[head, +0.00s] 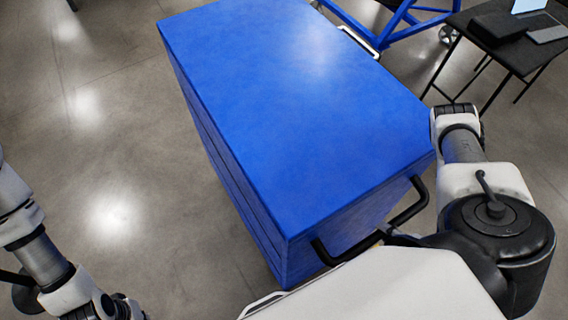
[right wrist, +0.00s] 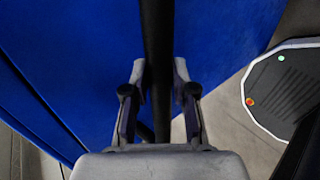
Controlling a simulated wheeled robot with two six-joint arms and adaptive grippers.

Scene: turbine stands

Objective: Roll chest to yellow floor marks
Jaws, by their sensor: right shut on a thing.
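The blue chest (head: 290,100) fills the middle of the head view, its flat top tilted across the picture. A black bar handle (head: 409,207) is on its near end, and a pale handle (head: 357,41) is at its far end. My right gripper (head: 386,237) is at the near handle. In the right wrist view its fingers (right wrist: 158,85) sit on both sides of the black bar, shut on it, with the blue chest (right wrist: 230,35) behind. My left arm is at the lower left, away from the chest; its gripper (head: 122,308) is cut off by the bottom edge. No yellow floor marks show.
A blue metal frame on casters (head: 405,18) stands beyond the chest's far end. A dark folding table (head: 520,58) with a laptop (head: 540,25) is at the upper right. The grey concrete floor (head: 110,150) left of the chest is clear.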

